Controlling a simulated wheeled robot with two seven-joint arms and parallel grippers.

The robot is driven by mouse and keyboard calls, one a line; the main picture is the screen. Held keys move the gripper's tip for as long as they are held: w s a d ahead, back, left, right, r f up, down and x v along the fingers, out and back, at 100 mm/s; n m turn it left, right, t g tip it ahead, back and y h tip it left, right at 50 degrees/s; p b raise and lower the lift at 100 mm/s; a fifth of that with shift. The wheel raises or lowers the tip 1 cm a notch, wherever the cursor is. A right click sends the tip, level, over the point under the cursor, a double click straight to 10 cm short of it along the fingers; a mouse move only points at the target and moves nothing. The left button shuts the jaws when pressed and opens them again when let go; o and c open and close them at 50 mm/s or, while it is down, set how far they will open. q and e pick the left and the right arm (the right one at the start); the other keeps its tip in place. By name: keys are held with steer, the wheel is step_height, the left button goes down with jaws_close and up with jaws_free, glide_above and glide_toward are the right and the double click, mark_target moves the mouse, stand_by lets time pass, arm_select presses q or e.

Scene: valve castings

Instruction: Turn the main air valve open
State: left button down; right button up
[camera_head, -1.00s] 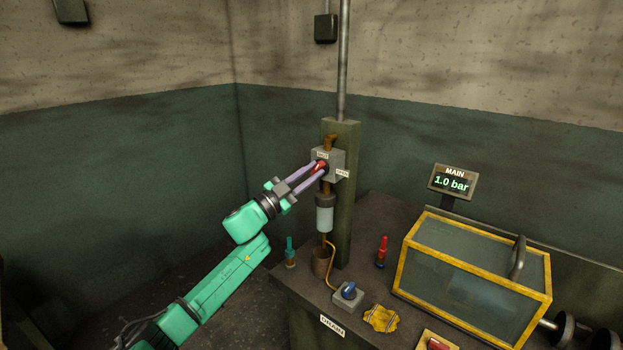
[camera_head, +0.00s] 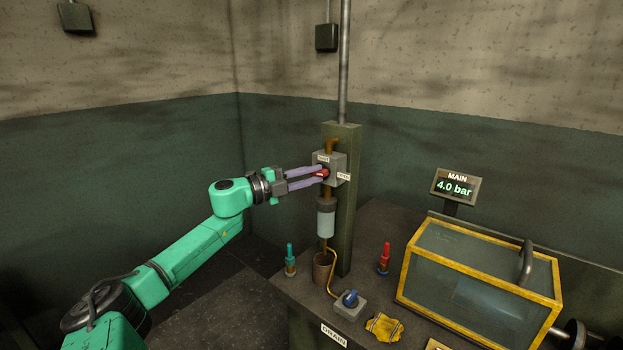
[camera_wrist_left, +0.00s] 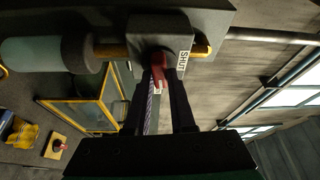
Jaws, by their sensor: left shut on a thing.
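The main air valve is a grey block (camera_head: 336,164) on a dark green post, with labels on its front and right side. Its red handle (camera_wrist_left: 158,70) sits between the fingers of my left gripper (camera_head: 323,177) in both views. The gripper is shut on the handle, and its fingers hide part of it in the head view. In the left wrist view the label beside the handle reads "SHUT". The "MAIN" display (camera_head: 456,187) reads 4.0 bar. My right gripper is not in view.
Below the valve hang a clear filter bowl (camera_head: 326,218) and a rusty cup (camera_head: 322,265). On the bench stand a blue-topped fitting (camera_head: 290,259), a red fitting (camera_head: 383,258), a blue-knobbed box (camera_head: 350,304), yellow gloves (camera_head: 384,327) and a yellow-framed glass case (camera_head: 480,270).

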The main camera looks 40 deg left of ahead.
arm_select(q)
steer(key=shift+m+g, duration=0.3)
steer(key=shift+m, duration=0.3)
steer(key=c, duration=0.8)
jaws_free()
steer(key=shift+o, duration=0.2)
steer(key=shift+s+a+f+b, duration=0.2)
steer(key=shift+s+b, duration=0.15)
steer(key=shift+b, duration=0.15)
steer(key=b+v, duration=0.3)
steer(key=v, duration=1)
steer(key=shift+s+r, duration=0.3)
steer(key=shift+s, duration=0.05)
